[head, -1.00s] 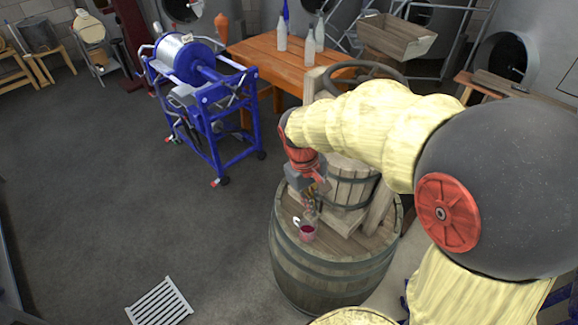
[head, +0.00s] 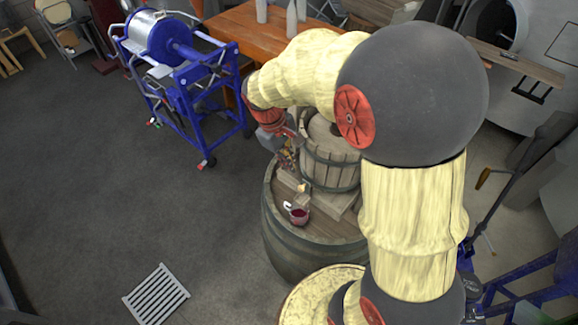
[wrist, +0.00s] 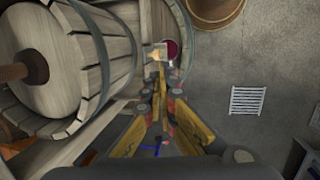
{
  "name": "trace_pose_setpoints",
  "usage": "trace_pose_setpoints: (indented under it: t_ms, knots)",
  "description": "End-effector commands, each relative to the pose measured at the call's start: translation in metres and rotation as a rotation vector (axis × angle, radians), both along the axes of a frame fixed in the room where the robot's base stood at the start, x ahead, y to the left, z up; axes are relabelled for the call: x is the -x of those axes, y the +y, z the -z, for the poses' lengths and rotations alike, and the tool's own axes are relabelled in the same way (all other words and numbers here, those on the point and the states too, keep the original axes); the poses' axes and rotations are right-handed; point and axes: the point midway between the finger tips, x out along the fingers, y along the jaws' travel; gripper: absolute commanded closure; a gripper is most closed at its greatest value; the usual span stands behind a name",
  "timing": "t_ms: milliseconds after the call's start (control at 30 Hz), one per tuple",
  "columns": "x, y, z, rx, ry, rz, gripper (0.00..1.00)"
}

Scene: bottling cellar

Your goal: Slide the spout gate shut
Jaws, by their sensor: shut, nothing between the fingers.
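A wooden basket press (head: 330,165) stands on an upright barrel (head: 318,250). A small pale wooden piece at its spout (head: 303,188), probably the gate, shows above a cup of red liquid (head: 299,216). In the wrist view the pale piece (wrist: 155,51) lies just beyond my fingertips, beside the cup (wrist: 171,48). My gripper (head: 288,164) is shut and empty, left of the press basket. Its yellow fingers (wrist: 159,72) meet close to the pale piece; I cannot tell whether they touch it. How far the gate is open is too small to tell.
The press basket (wrist: 70,55) is close to the left of my fingers in the wrist view. A blue-framed machine (head: 180,90) and a wooden table (head: 255,38) stand behind. A white floor grate (head: 156,295) lies on open floor at the lower left.

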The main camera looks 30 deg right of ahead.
Motion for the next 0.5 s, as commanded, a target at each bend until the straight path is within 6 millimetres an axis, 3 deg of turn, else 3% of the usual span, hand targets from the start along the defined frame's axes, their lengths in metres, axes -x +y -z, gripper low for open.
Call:
trace_pose_setpoints:
  t_ms: [500]
  knots:
    - [0.009,-0.020,0.094,-0.001,0.004,0.001,1.00]
